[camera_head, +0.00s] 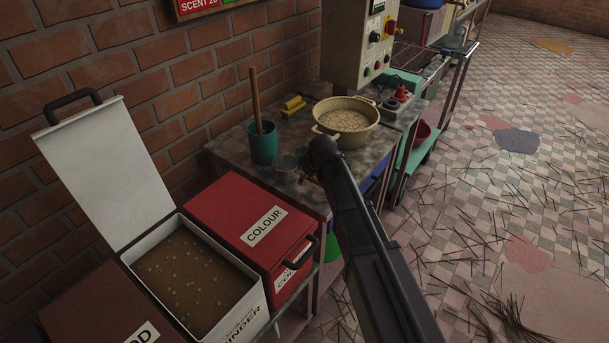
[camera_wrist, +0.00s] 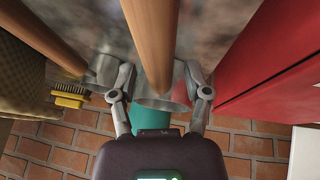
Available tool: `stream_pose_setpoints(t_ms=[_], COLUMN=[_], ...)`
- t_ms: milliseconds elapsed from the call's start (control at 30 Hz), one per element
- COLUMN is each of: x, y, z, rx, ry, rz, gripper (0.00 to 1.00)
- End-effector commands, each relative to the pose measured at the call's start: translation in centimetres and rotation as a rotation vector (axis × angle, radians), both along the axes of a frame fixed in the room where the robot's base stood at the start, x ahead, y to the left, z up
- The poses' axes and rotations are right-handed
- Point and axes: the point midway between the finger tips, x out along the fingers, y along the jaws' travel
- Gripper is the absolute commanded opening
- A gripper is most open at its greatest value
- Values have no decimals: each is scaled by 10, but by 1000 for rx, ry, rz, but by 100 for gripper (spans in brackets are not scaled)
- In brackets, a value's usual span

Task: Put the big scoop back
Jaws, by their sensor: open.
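In the wrist view my gripper (camera_wrist: 160,76) is open, with one finger on each side of a metal scoop (camera_wrist: 160,102) with a thick wooden handle (camera_wrist: 152,35). This scoop looks the larger of two. I cannot tell whether the fingers touch it. A second metal scoop (camera_wrist: 104,70) with a wooden handle is just left of the left finger. In the head view a grey metal cup (camera_head: 285,166) shows on the table beside the end of my arm. My arm hides most of my gripper and the handles there.
A teal pot (camera_head: 263,147) with a wooden stick stands behind the metal cup. A red COLOUR bin (camera_head: 235,215) and an open white bin (camera_head: 140,258) stand in front.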

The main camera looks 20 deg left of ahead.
Motion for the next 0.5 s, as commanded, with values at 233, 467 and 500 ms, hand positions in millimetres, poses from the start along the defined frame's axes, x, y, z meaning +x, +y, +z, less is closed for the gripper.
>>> stream_pose_setpoints(t_ms=[233,467,500], x=[0,-3,-4], y=[0,-3,-3], z=[2,11,14], rx=[0,0,0], ry=[0,0,0], rz=[0,0,0], gripper=[62,62,62])
